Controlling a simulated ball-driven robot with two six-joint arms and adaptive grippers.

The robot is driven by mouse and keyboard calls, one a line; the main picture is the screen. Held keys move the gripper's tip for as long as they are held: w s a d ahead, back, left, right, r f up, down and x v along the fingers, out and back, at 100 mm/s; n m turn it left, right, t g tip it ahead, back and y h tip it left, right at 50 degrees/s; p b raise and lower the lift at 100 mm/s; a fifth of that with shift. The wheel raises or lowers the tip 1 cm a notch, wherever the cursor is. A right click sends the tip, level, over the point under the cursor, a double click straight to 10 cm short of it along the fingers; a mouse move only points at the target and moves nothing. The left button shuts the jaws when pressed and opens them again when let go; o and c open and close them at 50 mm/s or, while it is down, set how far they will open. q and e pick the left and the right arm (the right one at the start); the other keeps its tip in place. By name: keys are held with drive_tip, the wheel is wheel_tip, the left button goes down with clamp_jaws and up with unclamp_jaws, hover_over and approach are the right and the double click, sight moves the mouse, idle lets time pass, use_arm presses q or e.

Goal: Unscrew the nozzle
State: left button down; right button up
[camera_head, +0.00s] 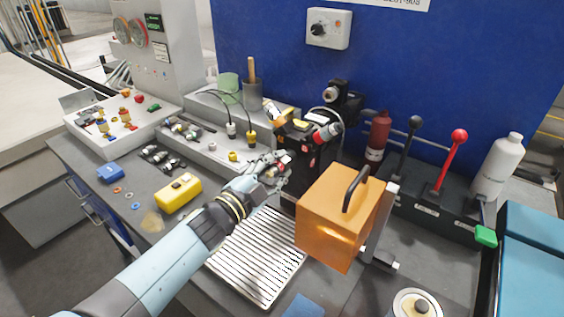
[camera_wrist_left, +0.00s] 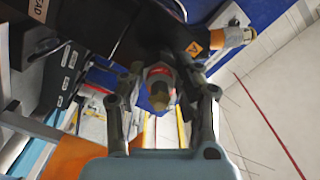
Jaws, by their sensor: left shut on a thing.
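My left gripper (camera_head: 276,169) reaches in from the left to the front of a black machine head (camera_head: 311,142). In the left wrist view its two fingers (camera_wrist_left: 160,98) are closed around a small nozzle (camera_wrist_left: 160,84) with a brass-coloured tip and a red band. The nozzle is in line with the dark machine body behind it. I cannot tell whether its thread is engaged. In the head view the fingers largely hide this nozzle. A second brass-ended fitting (camera_wrist_left: 234,37) sticks out to the side of the machine. My right gripper is not in view.
An orange box with a black handle (camera_head: 338,220) stands close to the right of my gripper. A slatted metal plate (camera_head: 254,258) lies below my forearm. A yellow case (camera_head: 178,193) is at left. Levers (camera_head: 455,150) and a white bottle (camera_head: 500,165) stand at right.

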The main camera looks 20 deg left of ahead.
use_arm(q)
drive_tip(key=shift+r+n+p, duration=0.15)
drive_tip(key=shift+n+p, duration=0.4)
drive_tip(key=shift+n, duration=0.45)
drive_tip(key=n, duration=0.5)
drive_tip(key=shift+n, duration=0.3)
drive_tip(key=n, duration=0.3)
drive_tip(key=shift+n, duration=0.4)
drive_tip(key=n, duration=0.5)
drive_tip(key=c, duration=1.4)
unclamp_jaws()
drive_tip(key=shift+n, duration=0.5)
drive_tip(key=o, duration=0.5)
drive_tip(key=shift+o, duration=0.2)
